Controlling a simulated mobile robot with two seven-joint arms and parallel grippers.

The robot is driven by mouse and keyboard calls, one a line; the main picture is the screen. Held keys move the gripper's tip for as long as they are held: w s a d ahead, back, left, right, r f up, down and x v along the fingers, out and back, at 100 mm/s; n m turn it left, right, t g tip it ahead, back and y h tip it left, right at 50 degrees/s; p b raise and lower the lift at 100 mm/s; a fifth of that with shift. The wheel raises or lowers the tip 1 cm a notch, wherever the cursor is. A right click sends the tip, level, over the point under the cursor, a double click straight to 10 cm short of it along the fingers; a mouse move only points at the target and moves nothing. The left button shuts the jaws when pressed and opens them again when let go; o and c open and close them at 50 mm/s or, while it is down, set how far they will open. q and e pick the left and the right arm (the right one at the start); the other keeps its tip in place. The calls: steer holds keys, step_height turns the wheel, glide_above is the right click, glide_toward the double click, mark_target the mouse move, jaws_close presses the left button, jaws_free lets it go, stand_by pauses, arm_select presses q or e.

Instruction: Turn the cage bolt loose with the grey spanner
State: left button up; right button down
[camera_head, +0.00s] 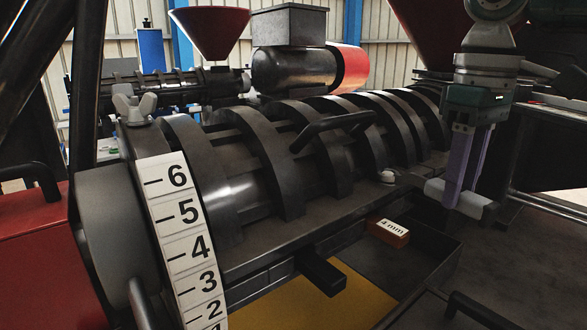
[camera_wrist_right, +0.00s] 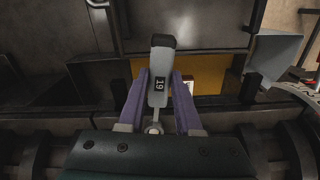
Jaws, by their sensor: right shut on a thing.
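My right gripper (camera_head: 463,195) points down at the right of the head view, its two purple fingers shut on the grey spanner (camera_head: 480,208). In the right wrist view the spanner (camera_wrist_right: 158,90) lies between the fingers, with a dark end and the number 19 on its handle. Its narrower end points back to the wrist. A small pale bolt head (camera_head: 388,177), which looks like the cage bolt, sits on the flange of the black ribbed cage (camera_head: 260,165). In the head view the spanner is right of this bolt and apart from it. My left gripper is out of view.
A black curved handle (camera_head: 330,128) stands up from the cage. A numbered scale (camera_head: 190,215) is at the left end. An orange block (camera_head: 388,232) marked in mm is below the flange, by an open tray with a yellow floor (camera_head: 300,305). A bench rail is at right.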

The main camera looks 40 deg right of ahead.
steer(key=shift+r, duration=0.15)
steer(key=shift+r+p, duration=0.3)
steer(key=shift+p, duration=0.1)
steer(key=shift+r+p, duration=2.2)
steer(key=shift+r, duration=0.4)
steer(key=shift+f, duration=0.1)
